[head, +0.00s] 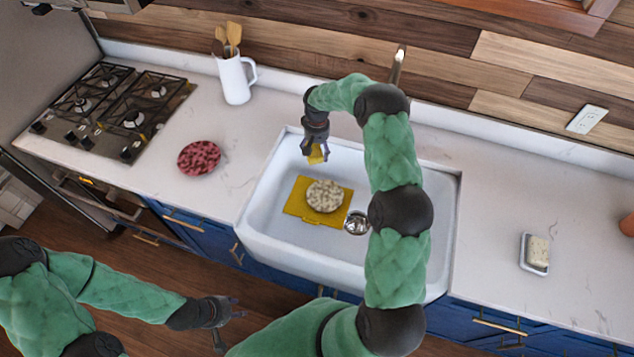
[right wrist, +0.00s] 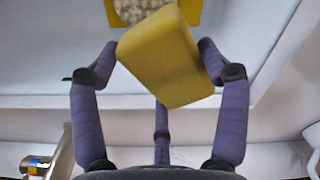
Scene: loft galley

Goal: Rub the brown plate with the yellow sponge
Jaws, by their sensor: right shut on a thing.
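My right gripper (head: 316,150) is shut on the yellow sponge (head: 317,157) and holds it above the back left of the sink. In the right wrist view the sponge (right wrist: 166,58) sits between the fingers. A round plate (head: 325,195) with a mottled beige-white and brownish surface lies in the sink on a yellow mat (head: 294,208); no plainly brown plate shows. The sponge is apart from this plate, which partly shows behind it in the right wrist view (right wrist: 135,10). My left gripper (head: 229,322) is open and empty, low in front of the counter.
The white sink (head: 262,200) has raised walls and a round drain (head: 357,223). A mottled red plate (head: 199,157), a white utensil jug (head: 234,80) and a stove (head: 115,110) are at left. A faucet (head: 398,65) stands behind; a soap dish (head: 535,266) is at right.

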